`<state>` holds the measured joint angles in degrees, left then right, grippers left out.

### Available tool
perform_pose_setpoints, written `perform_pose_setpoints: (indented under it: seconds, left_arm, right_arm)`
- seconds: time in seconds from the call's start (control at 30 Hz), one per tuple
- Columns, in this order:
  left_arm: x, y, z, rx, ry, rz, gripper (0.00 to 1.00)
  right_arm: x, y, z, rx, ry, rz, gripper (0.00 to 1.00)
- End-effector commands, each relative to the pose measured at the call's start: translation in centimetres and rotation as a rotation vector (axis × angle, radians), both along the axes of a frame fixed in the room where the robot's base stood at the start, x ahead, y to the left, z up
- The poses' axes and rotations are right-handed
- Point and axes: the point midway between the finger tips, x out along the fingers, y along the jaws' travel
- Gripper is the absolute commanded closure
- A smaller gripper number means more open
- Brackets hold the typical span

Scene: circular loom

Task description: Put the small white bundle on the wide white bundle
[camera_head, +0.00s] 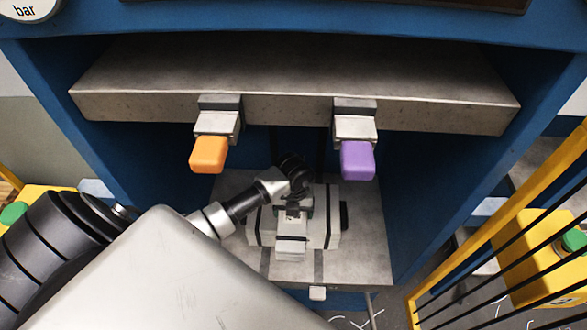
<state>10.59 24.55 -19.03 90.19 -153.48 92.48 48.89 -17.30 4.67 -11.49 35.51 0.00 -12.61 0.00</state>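The wide white bundle (330,222), with dark straps, lies on the grey lower plate in the middle of the blue frame. The small white bundle (291,250), with a dark band, shows in front of its middle and overlaps it in the view. I cannot tell whether the small bundle rests on it or is held just above. My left gripper (292,211) points down at the far end of the small bundle. Its fingertips are small and dark, so its grip is unclear. My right gripper is not in view.
A grey beam (290,85) spans the frame above, with an orange-ended lever (208,154) and a purple-ended lever (357,160) sticking out. Blue walls (435,165) close in the sides. The lower plate (365,255) is bare on the right. A yellow railing (500,255) stands at right.

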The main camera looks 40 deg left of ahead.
Motion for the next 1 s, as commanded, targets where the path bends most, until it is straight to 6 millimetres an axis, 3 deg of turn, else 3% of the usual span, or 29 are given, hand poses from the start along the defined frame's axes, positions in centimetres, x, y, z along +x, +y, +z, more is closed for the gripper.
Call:
perform_pose_setpoints:
  seconds: [0.03,0.1,0.47,1.0]
  left_arm:
    - [0.0,0.0,0.0,0.0,0.0,0.0,0.11]
    - [0.0,0.0,0.0,-0.001,0.001,0.0,0.01]
    - [0.0,0.0,0.6,0.0,0.0,0.0,0.0]
    - [0.0,0.0,7.4,0.001,0.0,-0.001,0.0]
  right_arm:
    - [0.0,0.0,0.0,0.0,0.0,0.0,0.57]
    - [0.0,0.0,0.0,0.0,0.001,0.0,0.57]
    - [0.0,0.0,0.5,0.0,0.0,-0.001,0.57]
    - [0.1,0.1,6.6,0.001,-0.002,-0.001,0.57]
